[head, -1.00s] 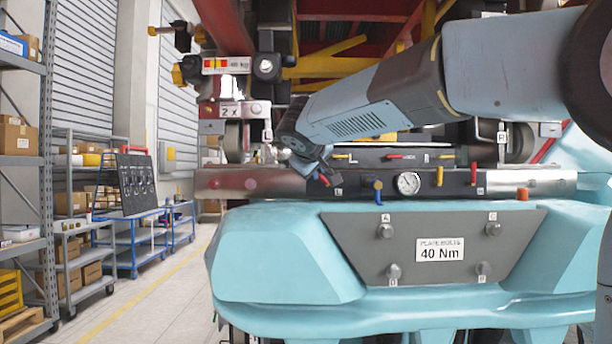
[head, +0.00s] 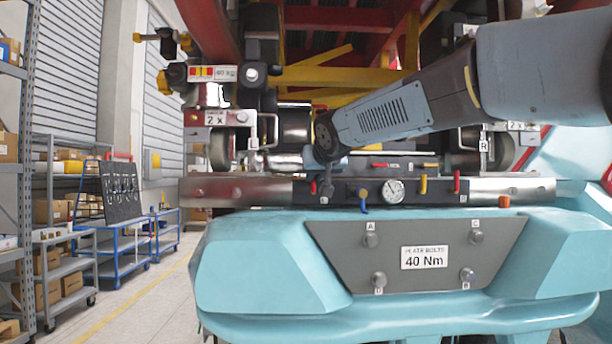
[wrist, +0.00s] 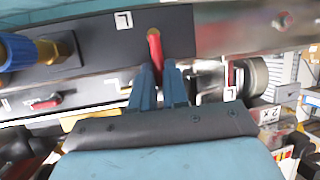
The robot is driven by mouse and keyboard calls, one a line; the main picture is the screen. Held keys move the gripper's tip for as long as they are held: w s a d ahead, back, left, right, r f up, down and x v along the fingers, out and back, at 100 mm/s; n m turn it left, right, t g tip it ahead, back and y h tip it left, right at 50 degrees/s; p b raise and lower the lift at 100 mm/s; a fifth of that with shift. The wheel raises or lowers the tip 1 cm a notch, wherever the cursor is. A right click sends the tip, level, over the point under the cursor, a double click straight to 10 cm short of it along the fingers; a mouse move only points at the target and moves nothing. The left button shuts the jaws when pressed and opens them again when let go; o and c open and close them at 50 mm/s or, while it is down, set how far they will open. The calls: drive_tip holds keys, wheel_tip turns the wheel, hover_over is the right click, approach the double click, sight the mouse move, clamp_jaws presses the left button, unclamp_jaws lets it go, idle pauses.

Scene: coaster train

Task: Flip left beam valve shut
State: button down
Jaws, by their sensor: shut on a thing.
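The left beam valve's red lever (wrist: 155,46) is on the dark front panel of the beam (head: 230,190), beside a white "L" label (wrist: 123,20). In the wrist view it points across the beam's length, and its near end is between my gripper's blue fingers (wrist: 160,88). My gripper (head: 322,178) is shut on this lever. In the head view only a little red of the lever (head: 313,186) shows, with my gripper partly in front of it. The lever's pivot is hard to make out.
A small red handle (head: 380,165) lies flat behind. The teal body (head: 250,260) is below. Carts stand left.

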drive_tip(key=shift+d+f, duration=0.15)
drive_tip(key=shift+f, duration=0.1)
idle(0.3)
drive_tip(key=c, duration=1.1)
unclamp_jaws()
drive_tip(key=shift+r, duration=0.15)
drive_tip(key=v, duration=1.3)
drive_tip(key=shift+s+d, duration=0.15)
drive_tip(key=shift+s, duration=0.15)
drive_tip(key=s+d+f+g, duration=0.2)
drive_tip(key=s+d+f, duration=0.2)
drive_tip(key=s+f, duration=0.3)
drive_tip(key=s+d+f+m+g+h, duration=0.1)
drive_tip(key=s+d+f+g, duration=0.2)
drive_tip(key=s+f, duration=0.4)
drive_tip(key=s+d+f+m+g+h, duration=0.1)
drive_tip(key=s+d+f, duration=0.4)
drive_tip(key=f, duration=1.3)
drive_tip(key=shift+s+d+f+g, duration=0.15)
drive_tip(key=shift+s+g, duration=0.25)
drive_tip(key=shift+s, duration=0.15)
drive_tip(key=shift+s+d+f+g, duration=0.1)
drive_tip(key=shift+s+g, duration=0.3)
drive_tip(key=shift+s, duration=0.15)
